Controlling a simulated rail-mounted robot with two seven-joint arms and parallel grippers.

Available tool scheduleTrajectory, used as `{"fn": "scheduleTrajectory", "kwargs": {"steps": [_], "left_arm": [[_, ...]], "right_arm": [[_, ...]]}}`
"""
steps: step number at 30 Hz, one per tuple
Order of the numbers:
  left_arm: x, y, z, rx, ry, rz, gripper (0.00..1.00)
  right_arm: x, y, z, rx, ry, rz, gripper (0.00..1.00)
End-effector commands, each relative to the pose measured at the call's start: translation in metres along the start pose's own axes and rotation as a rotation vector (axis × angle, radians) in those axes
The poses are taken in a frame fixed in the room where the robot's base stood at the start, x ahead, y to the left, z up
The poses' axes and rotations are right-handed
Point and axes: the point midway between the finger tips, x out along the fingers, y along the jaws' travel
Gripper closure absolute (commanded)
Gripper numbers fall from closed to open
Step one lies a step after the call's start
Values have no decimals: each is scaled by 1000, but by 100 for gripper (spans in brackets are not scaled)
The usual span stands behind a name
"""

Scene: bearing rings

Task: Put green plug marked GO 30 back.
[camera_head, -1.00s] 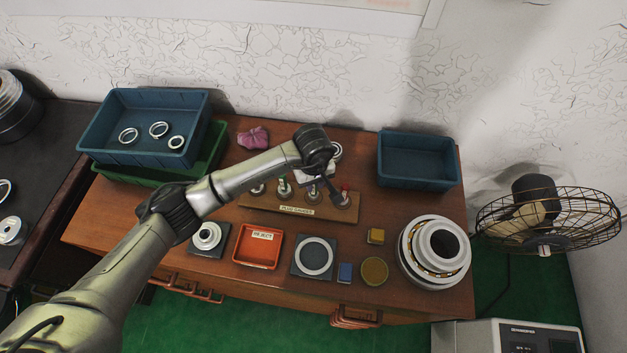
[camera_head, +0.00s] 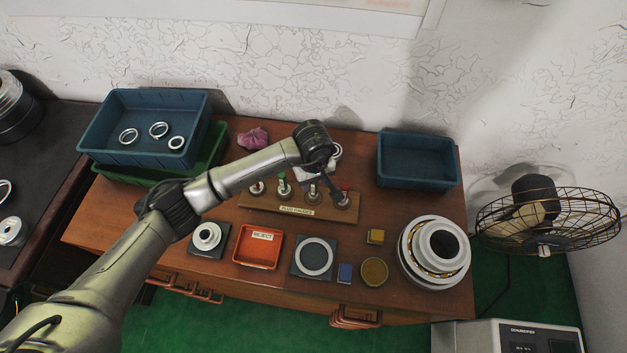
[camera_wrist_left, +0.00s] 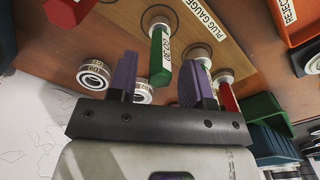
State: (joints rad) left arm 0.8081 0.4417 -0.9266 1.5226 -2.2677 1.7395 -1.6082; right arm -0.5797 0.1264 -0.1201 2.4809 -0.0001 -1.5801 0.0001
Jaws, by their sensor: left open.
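The green plug marked GO 30 (camera_wrist_left: 160,58) stands in the wooden plug gauge rack (camera_wrist_left: 207,28), its metal end at a round socket. How deep it sits I cannot tell. My left gripper (camera_wrist_left: 157,72) has purple fingers spread apart, one on each side of the green handle, with a gap visible to each. In the head view, the left gripper (camera_head: 316,174) is over the rack (camera_head: 272,206) and hides part of the plugs. Another green-handled plug (camera_head: 282,172) stands to its left. A red-handled plug (camera_wrist_left: 66,10) is beside GO 30 in the wrist view.
A red reject tray (camera_head: 258,262) and a dark pad with a ring (camera_head: 315,257) lie in front of the rack. Blue bins (camera_head: 418,182) stand behind, right and left. A large bearing (camera_head: 436,250) is at the right. Small rings (camera_wrist_left: 93,76) lie behind the rack.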

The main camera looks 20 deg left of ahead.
Motion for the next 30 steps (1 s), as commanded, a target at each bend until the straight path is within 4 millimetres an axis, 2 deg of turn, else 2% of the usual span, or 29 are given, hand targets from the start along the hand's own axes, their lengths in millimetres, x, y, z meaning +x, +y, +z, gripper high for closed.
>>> {"fn": "scheduleTrajectory", "kwargs": {"steps": [9, 15, 21, 30], "left_arm": [[-62, 0, -1, 1, 5, 2, 54], [-90, 0, 0, 0, 4, 1, 54], [-105, 0, 0, 0, 2, 0, 54], [-108, 0, 0, -1, -1, 1, 54]], "right_arm": [[-3, -2, -1, 6, 0, -5, 57], [-4, -3, -2, 9, 1, -7, 57], [-4, -3, -2, 9, 0, -7, 57], [-4, -2, -2, 6, -1, -5, 57]]}}
